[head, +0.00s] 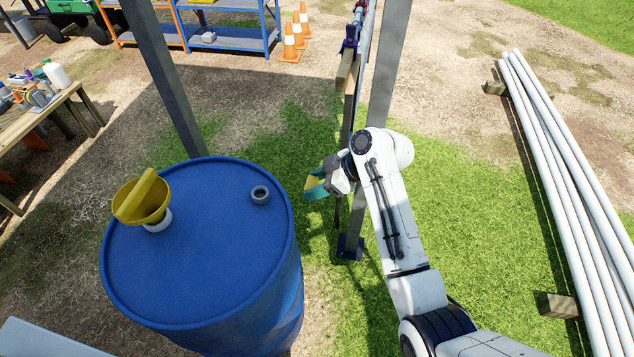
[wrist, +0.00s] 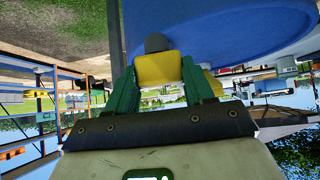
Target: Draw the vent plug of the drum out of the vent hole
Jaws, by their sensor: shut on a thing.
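The blue drum (head: 220,260) stands upright at the lower left of the head view, and its blue surface (wrist: 220,30) shows at the top of the wrist view. A grey ring, the vent hole (head: 260,194), sits on its lid near the right rim, with no plug standing in it. My gripper (head: 317,184) is to the right of the drum, apart from it. In the wrist view its green fingers (wrist: 158,82) are shut on the vent plug (wrist: 158,68), a yellow block with a dark grey rounded end pointing away from the gripper.
A yellow funnel (head: 142,199) stands in a white collar at the lid's left. Grey posts (head: 164,75) rise behind and right of the drum. A wooden bench (head: 38,112) is at the left, blue shelves (head: 228,40) at the back, white pipes (head: 565,160) at the right.

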